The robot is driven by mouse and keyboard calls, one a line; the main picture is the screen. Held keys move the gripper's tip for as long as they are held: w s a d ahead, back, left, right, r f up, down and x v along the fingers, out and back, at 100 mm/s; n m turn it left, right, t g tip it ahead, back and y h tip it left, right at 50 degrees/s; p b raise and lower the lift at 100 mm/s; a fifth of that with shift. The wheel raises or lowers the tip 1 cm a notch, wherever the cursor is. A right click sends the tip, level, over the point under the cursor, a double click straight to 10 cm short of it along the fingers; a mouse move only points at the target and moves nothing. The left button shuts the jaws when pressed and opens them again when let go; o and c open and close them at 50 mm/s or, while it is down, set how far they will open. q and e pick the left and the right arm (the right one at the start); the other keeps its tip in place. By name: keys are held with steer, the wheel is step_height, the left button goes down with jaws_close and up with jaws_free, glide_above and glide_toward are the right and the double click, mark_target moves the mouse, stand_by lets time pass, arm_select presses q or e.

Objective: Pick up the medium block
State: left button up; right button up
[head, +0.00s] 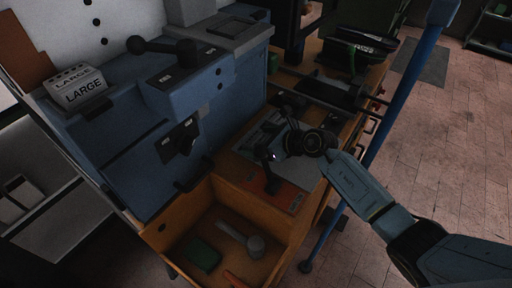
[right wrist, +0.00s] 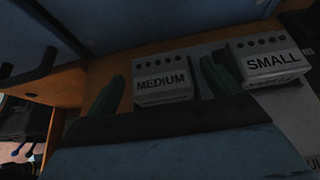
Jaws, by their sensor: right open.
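The medium block (right wrist: 161,83), a pale grey block with a row of dark holes and the word MEDIUM, shows in the right wrist view. My right gripper (right wrist: 163,90) is open, with one dark green finger to each side of the block in the picture. Whether the fingers touch it I cannot tell. In the head view my right gripper (head: 277,134) is over the orange bench beside the blue machine, and I cannot make out the medium block there. My left gripper is not in view.
The small block (right wrist: 272,63) stands just right of the right finger. The large block (head: 80,88) sits on the blue machine (head: 140,135). An open orange drawer (head: 168,229) with tools is in front. A blue post (head: 408,80) stands beside my right arm.

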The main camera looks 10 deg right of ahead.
steer(key=shift+w, duration=0.1)
steer(key=shift+r, duration=0.1)
steer(key=c, duration=1.3)
